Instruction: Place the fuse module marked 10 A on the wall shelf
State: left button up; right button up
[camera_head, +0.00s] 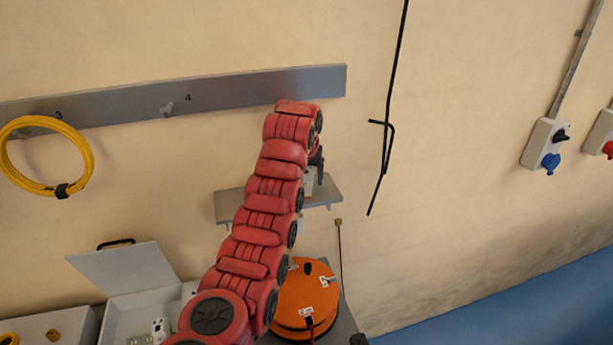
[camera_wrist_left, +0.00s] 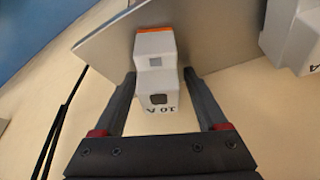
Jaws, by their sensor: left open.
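The fuse module marked 10 A (camera_wrist_left: 156,64) is a white block with an orange end, seen in the left wrist view against the grey wall shelf (camera_wrist_left: 215,32). It appears to rest on the shelf. My left gripper (camera_wrist_left: 160,76) is open, with one finger on each side of the module and a visible gap on both sides. In the head view the left arm reaches up to the wall shelf (camera_head: 228,206), and the left gripper (camera_head: 317,162) is mostly hidden behind the arm. My right gripper is not in view.
Another white module (camera_wrist_left: 290,38) with a partly visible "A" marking is at the wrist view's right. A metal rail (camera_head: 230,91) holds a yellow cable coil (camera_head: 88,158). Below are an open grey case (camera_head: 125,268) and an orange reel (camera_head: 302,285). A black rod (camera_head: 390,105) hangs right of the shelf.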

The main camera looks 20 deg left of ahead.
aim_at(305, 185)
pick_arm(q)
jog(key=shift+r, duration=0.2)
jog(key=b+v, duration=0.7)
jog(key=v, duration=0.1)
jog(key=shift+s+a+r, duration=0.1)
jog(key=shift+s+r, duration=0.05)
jog(key=shift+r, duration=0.1)
notch_tip(305, 185, up, 2)
jog(key=shift+p, duration=1)
jog(key=shift+s+r+p, duration=0.55)
jog(key=shift+p, duration=0.45)
jog(key=shift+d+f, duration=0.1)
jog(key=shift+d, duration=0.1)
